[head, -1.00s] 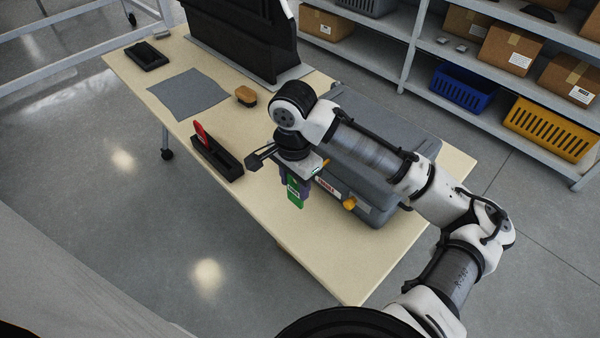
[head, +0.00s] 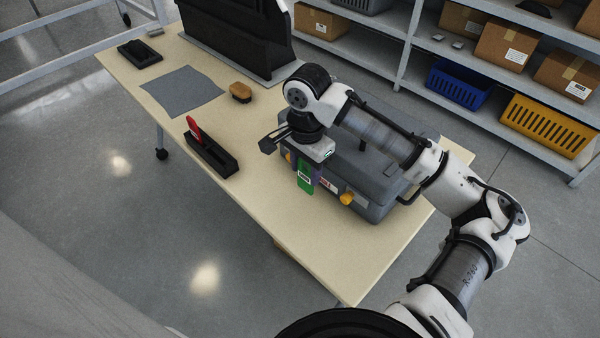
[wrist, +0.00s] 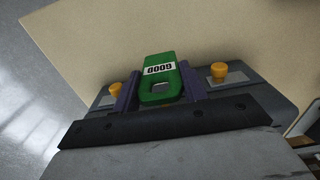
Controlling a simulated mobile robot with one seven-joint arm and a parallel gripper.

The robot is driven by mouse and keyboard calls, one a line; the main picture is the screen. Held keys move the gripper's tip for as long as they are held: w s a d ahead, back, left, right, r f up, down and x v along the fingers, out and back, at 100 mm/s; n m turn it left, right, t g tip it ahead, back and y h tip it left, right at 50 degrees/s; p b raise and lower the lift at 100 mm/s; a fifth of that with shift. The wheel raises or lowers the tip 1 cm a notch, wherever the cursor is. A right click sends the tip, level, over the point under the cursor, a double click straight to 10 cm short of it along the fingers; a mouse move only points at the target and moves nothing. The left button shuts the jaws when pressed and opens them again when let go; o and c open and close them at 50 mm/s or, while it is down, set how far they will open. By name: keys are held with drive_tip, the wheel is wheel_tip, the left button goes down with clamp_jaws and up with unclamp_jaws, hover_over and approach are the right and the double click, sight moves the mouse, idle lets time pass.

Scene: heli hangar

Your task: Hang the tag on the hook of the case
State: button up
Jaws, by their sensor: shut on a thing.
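My gripper (head: 304,172) is shut on a green tag (head: 305,186) with a white number label. The tag hangs down from the fingers, close in front of the grey case (head: 375,205). In the wrist view the tag (wrist: 161,72) sits between the two purple fingers, its slot toward the gripper, and the case (wrist: 245,88) lies behind it. Yellow-orange latches show on the case, one (wrist: 219,71) right of the tag and one (wrist: 115,89) left of it. I cannot make out the hook; the gripper and tag cover part of the case front. I cannot tell whether tag and case touch.
On the table (head: 265,225) stand a black holder with a red item (head: 212,155), a brush (head: 240,92), a grey mat (head: 182,91) and a black tray (head: 139,54). A large black object (head: 240,35) stands behind. Shelves with bins (head: 545,125) are beyond. The table's front strip is clear.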

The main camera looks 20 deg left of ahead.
drive_tip(key=shift+w+d+f+b, duration=0.15)
drive_tip(key=shift+w+d+b, duration=0.15)
drive_tip(key=shift+w+b, duration=0.35)
drive_tip(key=shift+w+d+f+b, duration=0.15)
drive_tip(key=shift+w+d+b, duration=0.15)
drive_tip(key=shift+w, duration=0.7)
drive_tip(key=shift+w+d+f+p, duration=0.15)
drive_tip(key=shift+w+f+p, duration=0.1)
drive_tip(key=shift+w+p, duration=0.25)
drive_tip(key=o, duration=1)
drive_tip(key=shift+o, duration=0.2)
